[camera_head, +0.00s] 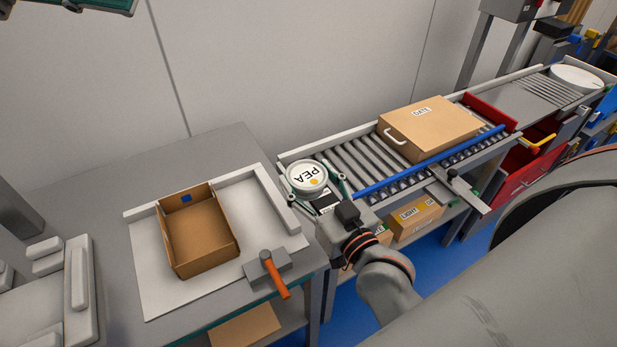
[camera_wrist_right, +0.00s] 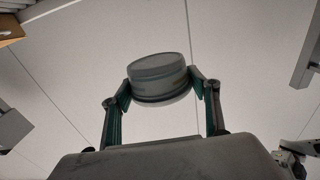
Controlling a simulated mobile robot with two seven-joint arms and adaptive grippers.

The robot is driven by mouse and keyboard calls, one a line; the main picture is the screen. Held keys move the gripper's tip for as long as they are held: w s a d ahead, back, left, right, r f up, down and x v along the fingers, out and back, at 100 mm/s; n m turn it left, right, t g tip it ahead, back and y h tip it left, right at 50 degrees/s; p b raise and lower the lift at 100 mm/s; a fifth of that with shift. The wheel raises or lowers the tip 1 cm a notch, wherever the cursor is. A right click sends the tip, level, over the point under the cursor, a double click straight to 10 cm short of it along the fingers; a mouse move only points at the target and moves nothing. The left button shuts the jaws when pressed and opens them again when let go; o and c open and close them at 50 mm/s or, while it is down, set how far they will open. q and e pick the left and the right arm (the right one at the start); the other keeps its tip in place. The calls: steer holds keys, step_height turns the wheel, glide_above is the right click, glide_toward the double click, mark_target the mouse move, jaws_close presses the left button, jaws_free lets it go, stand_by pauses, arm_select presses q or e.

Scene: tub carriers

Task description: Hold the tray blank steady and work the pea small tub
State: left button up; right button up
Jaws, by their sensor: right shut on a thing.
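The pea small tub (camera_head: 306,176) is a round white tub with "PEA" and an orange dot on its lid. My right gripper (camera_head: 314,183) is shut on it, one finger on each side, near the left end of the roller conveyor. The tub also shows in the right wrist view (camera_wrist_right: 160,77), between the fingers of the right gripper (camera_wrist_right: 160,85), against a pale wall or ceiling. The tray blank (camera_head: 199,238) is a brown cardboard tray with walls up and a blue square on its far wall. It lies on a white board, apart from the tub.
A white board (camera_head: 165,297) with a raised edge lies on the grey table. An orange-handled clamp (camera_head: 275,275) sits at its front right. A box marked "DATE" (camera_head: 431,127) stands on the conveyor (camera_head: 350,160), beside a blue rail (camera_head: 430,161). Grey fixtures (camera_head: 50,285) stand at the left.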

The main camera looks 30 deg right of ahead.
arm_select(q)
steer(key=d+f+t+y, duration=0.2)
steer(key=d+f+y, duration=0.15)
steer(key=f, duration=0.75)
steer(key=m+t+y, duration=0.3)
steer(key=t+y, duration=0.4)
steer(key=y, duration=0.2)
glide_toward(205, 255)
steer(key=shift+d+f, duration=0.15)
steer(key=shift+f, duration=5.2)
jaws_close()
